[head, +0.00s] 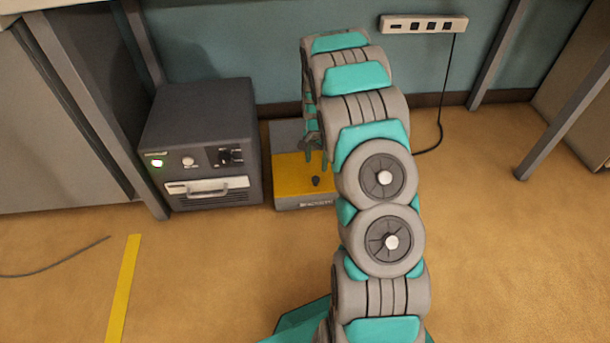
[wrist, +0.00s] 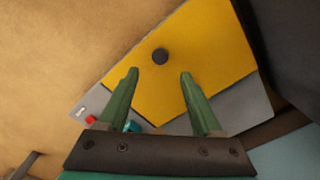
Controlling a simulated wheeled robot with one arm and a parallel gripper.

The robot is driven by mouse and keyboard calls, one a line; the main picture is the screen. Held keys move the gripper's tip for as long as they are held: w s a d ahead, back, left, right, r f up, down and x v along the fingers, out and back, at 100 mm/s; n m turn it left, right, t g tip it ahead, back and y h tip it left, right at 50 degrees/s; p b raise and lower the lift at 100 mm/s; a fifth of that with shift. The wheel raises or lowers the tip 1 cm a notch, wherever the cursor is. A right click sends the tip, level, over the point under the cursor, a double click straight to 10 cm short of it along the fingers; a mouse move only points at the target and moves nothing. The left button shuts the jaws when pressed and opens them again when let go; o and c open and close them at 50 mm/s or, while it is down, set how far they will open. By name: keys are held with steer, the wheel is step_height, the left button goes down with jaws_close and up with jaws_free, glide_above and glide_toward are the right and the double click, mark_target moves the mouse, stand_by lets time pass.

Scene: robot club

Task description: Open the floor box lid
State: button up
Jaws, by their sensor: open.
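The floor box (head: 303,203) is a low grey box on the floor, right of a dark cabinet. Its yellow lid (head: 289,174) lies flat over the front part, with a small dark knob (head: 316,181) near the front edge. In the wrist view the yellow lid (wrist: 200,40) fills the middle, and the round knob (wrist: 160,56) lies just beyond and between my fingertips. My gripper (wrist: 160,72) is open and empty, with its green fingers over the lid. In the head view my gripper (head: 316,160) is small and partly hidden by my arm, behind the knob.
A dark cabinet (head: 200,140) with a green light and a pale handle stands close left of the box. A red button (wrist: 90,119) shows on the box's grey part. Table legs (head: 520,150) stand at right. A power strip (head: 424,24) hangs above.

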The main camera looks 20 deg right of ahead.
mark_target(316, 178)
step_height(316, 178, down, 8)
steer(key=shift+r+b, duration=0.1)
steer(key=shift+b, duration=0.25)
jaws_close()
stand_by(0.5)
stand_by(1.0)
